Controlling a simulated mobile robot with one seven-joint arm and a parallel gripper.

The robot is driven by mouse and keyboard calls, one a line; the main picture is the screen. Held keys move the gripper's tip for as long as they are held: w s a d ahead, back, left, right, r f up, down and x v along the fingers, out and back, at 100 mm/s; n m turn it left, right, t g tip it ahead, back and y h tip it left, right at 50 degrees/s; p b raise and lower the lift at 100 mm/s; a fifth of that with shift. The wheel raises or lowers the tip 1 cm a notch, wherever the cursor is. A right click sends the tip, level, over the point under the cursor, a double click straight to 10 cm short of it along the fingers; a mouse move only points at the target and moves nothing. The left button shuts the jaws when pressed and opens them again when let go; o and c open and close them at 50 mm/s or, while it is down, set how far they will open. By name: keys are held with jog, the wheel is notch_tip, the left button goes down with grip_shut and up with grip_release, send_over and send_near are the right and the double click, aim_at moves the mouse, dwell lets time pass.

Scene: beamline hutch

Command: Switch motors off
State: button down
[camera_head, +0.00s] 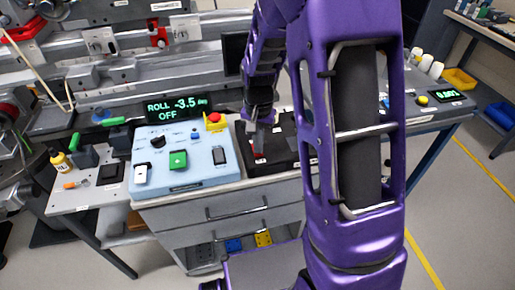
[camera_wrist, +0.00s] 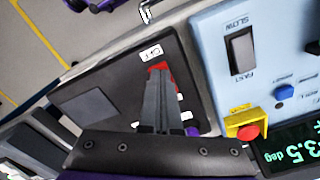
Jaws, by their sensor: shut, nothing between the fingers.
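A black panel (camera_head: 285,148) sits right of the light-blue control box (camera_head: 215,164). A red switch (camera_head: 258,156) is on the black panel; in the wrist view the red switch (camera_wrist: 166,70) shows partly behind my fingertips, beside a small white label. My gripper (camera_wrist: 159,78) is shut and empty, its tips over or at the red switch; I cannot tell if they touch. In the head view my gripper (camera_head: 256,135) is small, just above the panel. The dark display (camera_head: 178,107) reads "ROLL -3.5 deg" and "OFF". The switch's position is hidden.
The blue box carries a red emergency button (camera_head: 213,117) on yellow, a green control (camera_head: 178,160), a black knob (camera_head: 157,141) and a slow/fast rocker (camera_wrist: 241,51). Rails and instruments stand behind. My purple arm hides the panel's right part.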

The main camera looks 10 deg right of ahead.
jog(key=shift+r+p, duration=2.7)
jog(key=shift+r, duration=0.75)
